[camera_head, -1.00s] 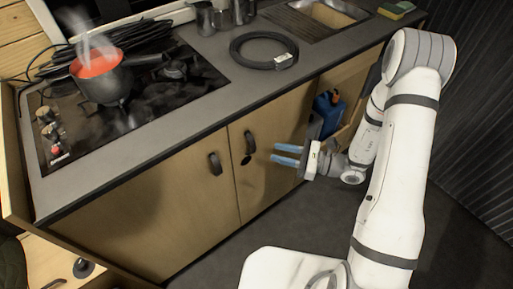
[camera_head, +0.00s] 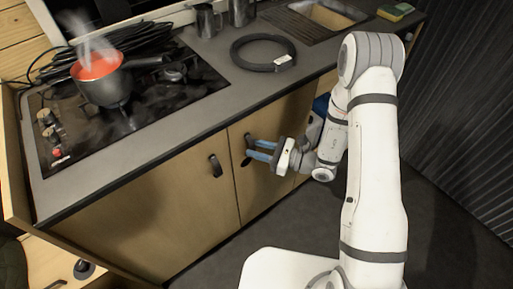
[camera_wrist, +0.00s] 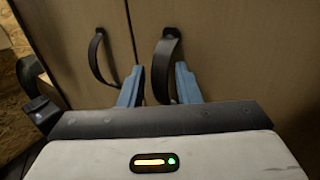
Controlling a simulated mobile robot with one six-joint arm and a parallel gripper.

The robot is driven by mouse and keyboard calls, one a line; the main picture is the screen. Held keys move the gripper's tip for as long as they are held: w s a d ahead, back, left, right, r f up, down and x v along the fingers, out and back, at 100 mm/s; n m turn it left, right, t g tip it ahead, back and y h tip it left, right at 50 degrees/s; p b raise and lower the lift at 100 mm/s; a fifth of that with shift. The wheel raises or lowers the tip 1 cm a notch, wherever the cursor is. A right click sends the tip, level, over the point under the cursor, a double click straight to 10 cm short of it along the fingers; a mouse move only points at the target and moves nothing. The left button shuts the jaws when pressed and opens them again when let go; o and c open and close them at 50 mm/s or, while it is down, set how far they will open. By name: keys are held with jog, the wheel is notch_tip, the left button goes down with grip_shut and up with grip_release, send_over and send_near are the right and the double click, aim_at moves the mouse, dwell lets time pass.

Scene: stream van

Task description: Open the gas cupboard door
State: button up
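Two wooden cupboard doors stand side by side under the counter. The left door (camera_head: 165,220) has a dark curved handle (camera_head: 215,166); the right door (camera_head: 265,193) has a similar handle (camera_head: 249,141) near its left edge. No label shows which one is the gas cupboard. My gripper (camera_head: 251,150) is open, its blue fingers at the right door's handle. In the wrist view, that handle (camera_wrist: 163,62) stands between the two spread fingertips (camera_wrist: 158,82), and the left door's handle (camera_wrist: 96,56) is left of them. I cannot tell whether a finger touches the handle. Both doors look shut.
A steaming pot (camera_head: 103,78) of red liquid stands on the hob (camera_head: 65,140). A coiled black hose (camera_head: 262,52) lies on the counter (camera_head: 215,110). A blue object (camera_head: 321,104) shows partly behind my arm. The dark floor at right is clear.

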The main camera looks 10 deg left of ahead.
jog(key=shift+c, duration=0.2)
grip_shut()
